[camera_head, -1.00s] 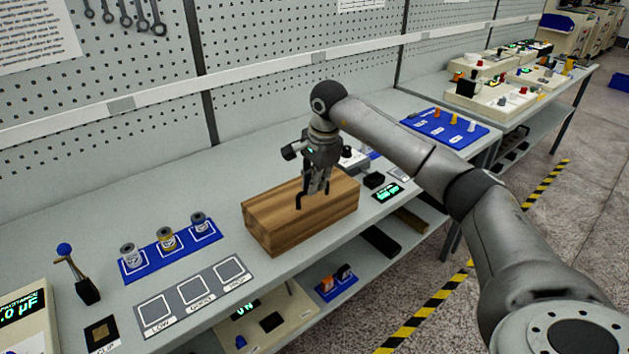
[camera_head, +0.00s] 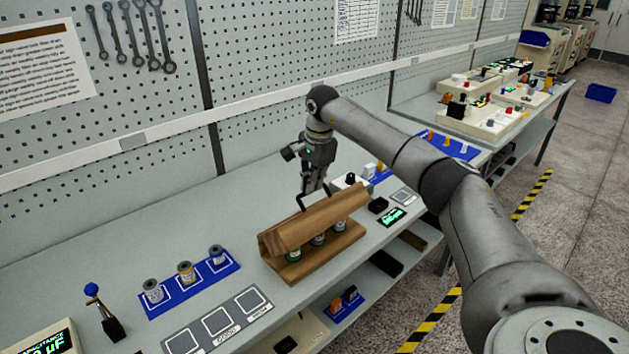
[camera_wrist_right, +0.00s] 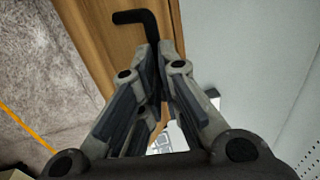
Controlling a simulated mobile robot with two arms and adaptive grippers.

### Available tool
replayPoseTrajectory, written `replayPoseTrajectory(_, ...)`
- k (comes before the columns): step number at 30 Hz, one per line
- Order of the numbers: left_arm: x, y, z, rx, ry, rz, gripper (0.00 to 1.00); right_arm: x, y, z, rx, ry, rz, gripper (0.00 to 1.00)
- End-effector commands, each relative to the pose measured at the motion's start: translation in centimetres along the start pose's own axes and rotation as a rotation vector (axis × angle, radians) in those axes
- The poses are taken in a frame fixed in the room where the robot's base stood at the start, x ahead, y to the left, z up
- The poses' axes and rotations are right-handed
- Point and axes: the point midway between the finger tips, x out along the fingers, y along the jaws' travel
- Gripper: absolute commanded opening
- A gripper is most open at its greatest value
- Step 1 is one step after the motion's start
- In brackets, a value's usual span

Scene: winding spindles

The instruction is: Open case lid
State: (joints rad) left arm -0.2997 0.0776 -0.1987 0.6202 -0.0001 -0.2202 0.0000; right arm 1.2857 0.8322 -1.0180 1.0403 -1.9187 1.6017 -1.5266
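The wooden case (camera_head: 330,256) stands on the bench with its lid (camera_head: 312,218) tilted up. Several spool-like spindles (camera_head: 317,240) show under the raised lid, in a row on the wooden base. My right gripper (camera_head: 314,188) is at the lid's black handle (camera_head: 328,191). In the right wrist view, the right gripper's fingertips (camera_wrist_right: 152,62) are close together on the bent black handle (camera_wrist_right: 137,17), beside the wooden lid (camera_wrist_right: 105,42). The exact contact is partly hidden by the fingers. My left gripper is not in view.
A blue tray (camera_head: 226,271) with three spools lies left of the case. A grey mat (camera_head: 238,310) with marked squares is in front of it. A small display (camera_head: 392,217) sits to the right. A pegboard wall (camera_head: 270,75) stands behind.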

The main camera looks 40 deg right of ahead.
Motion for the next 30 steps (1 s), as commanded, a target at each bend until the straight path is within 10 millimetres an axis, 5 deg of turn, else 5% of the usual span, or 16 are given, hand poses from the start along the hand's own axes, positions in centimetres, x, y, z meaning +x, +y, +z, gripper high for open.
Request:
replayPoseTrajectory(9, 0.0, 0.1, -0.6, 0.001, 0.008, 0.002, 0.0, 1.1, 0.3, 0.4, -0.004, -0.001, 0.045, 0.32)
replayPoseTrajectory(30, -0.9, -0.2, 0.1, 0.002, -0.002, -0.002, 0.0, 0.0, -0.2, 0.4, -0.003, -0.001, 0.043, 0.32)
